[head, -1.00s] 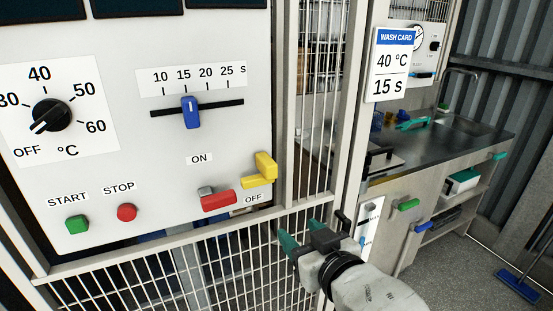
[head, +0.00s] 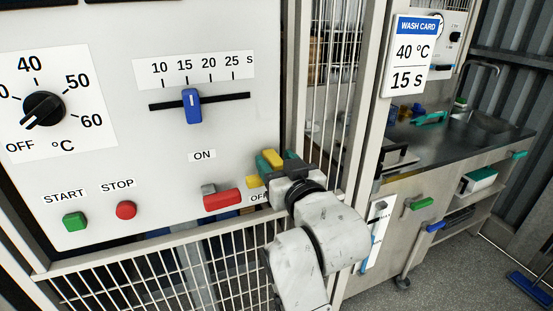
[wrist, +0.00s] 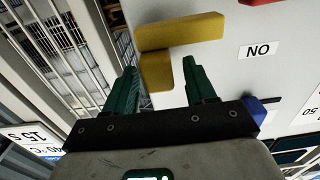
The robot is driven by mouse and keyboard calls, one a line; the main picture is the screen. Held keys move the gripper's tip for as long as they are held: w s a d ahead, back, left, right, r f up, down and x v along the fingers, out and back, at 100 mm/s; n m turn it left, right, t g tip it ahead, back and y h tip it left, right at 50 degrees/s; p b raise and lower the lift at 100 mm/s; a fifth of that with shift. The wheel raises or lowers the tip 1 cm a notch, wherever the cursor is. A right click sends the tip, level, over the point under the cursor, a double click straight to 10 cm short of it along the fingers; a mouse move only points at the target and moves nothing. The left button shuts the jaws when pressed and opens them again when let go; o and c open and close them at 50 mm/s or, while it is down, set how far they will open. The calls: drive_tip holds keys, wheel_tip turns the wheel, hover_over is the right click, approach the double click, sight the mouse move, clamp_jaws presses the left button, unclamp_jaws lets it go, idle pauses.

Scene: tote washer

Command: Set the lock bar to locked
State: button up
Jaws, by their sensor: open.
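The yellow bar (head: 271,158), which I take for the lock bar, is on the white control panel beside the red ON/OFF handle. In the wrist view the yellow bar (wrist: 180,33) is L-shaped, with a long arm and a short arm. My gripper (head: 278,164) is at the bar in the head view, partly covering it and the OFF label. In the wrist view my gripper (wrist: 160,68) is open, its green fingers on either side of the short arm, with a gap visible on the right. Contact on the left cannot be told.
The red handle (head: 222,199) is just left of the yellow bar. The blue slider (head: 192,105), black dial (head: 44,108), green START button (head: 75,222) and red STOP button (head: 126,210) share the panel. A mesh fence (head: 190,275) runs below, with a post to the right.

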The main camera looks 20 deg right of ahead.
drive_tip(key=shift+w, duration=0.35)
drive_tip(key=shift+c, duration=0.2)
clamp_jaws()
drive_tip(key=shift+a, duration=0.1)
